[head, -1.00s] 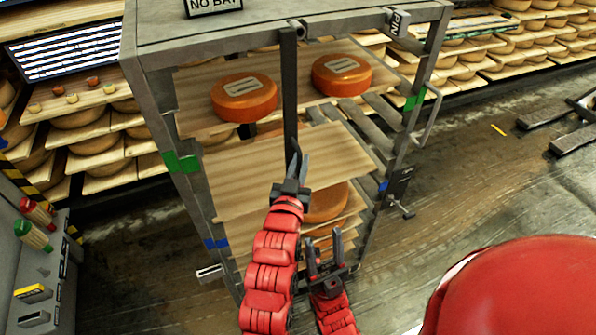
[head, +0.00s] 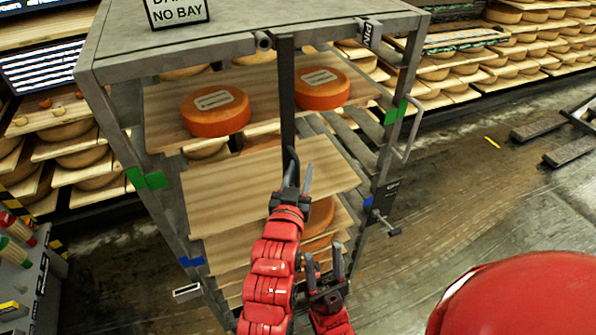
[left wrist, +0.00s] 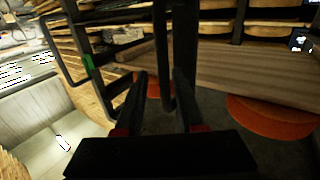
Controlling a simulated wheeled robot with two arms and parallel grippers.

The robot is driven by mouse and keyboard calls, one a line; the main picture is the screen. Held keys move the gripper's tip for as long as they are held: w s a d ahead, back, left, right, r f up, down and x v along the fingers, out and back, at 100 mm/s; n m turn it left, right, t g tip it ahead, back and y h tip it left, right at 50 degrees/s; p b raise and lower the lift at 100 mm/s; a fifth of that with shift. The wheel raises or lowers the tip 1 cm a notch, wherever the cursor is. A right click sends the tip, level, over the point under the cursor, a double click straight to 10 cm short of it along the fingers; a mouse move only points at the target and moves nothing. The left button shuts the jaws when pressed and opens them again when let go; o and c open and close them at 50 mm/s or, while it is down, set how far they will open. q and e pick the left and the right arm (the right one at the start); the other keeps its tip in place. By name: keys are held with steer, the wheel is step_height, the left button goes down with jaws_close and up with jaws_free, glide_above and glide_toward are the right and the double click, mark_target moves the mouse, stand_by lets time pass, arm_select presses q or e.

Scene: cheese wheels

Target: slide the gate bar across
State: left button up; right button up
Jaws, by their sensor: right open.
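The gate bar (head: 287,100) is a dark upright bar on the front of the grey rack (head: 230,38). It hangs from the top front edge, just right of a short tube end (head: 263,41). My left gripper (head: 299,170) is at the bar's lower part. In the left wrist view the bar (left wrist: 163,45) runs between the two fingers, with gaps showing, so the jaws are open around it. The bar's lower end is partly hidden in the head view. My right gripper (head: 324,260) is open and empty, low in front of the rack.
Orange cheese wheels (head: 215,111) sit on the rack's upper board. A wooden board (head: 235,195) sticks out below. A latch (head: 383,212) and a bent handle (head: 407,130) are on the rack's right side. Open floor (head: 470,190) lies to the right.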

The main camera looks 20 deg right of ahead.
arm_select(q)
steer(key=shift+a, duration=0.1)
steer(key=p+v, duration=0.8)
steer(key=v, duration=0.9)
steer(key=shift+s, duration=0.2)
